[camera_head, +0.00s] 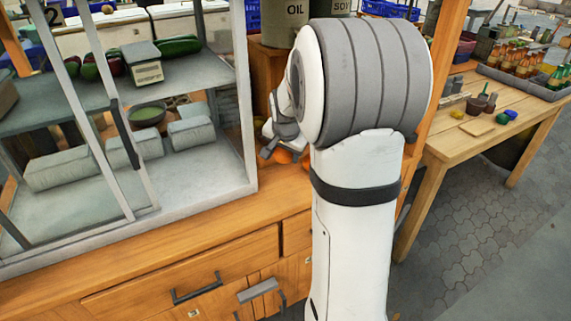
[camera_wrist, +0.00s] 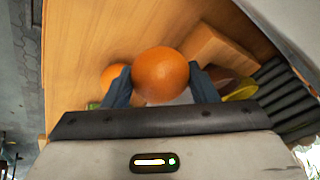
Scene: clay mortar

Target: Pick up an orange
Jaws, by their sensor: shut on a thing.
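An orange (camera_wrist: 161,75) sits between the two dark fingers of my gripper (camera_wrist: 161,88) in the wrist view, and the fingers are shut on it from both sides. A second orange (camera_wrist: 112,76) lies on the wooden surface just left of it, partly hidden by the left finger. In the head view my gripper (camera_head: 268,152) shows only in part beside my white arm. Bits of orange (camera_head: 283,156) show just below it, mostly hidden, and I cannot tell which orange they belong to.
A glass-sided display case (camera_head: 215,180) stands left of my arm on the wooden counter (camera_head: 215,248). Oil and soy containers (camera_head: 284,22) stand behind. A wooden table (camera_head: 455,142) with bottles is at the right. In the wrist view a wooden block (camera_wrist: 215,50) lies beside the held orange.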

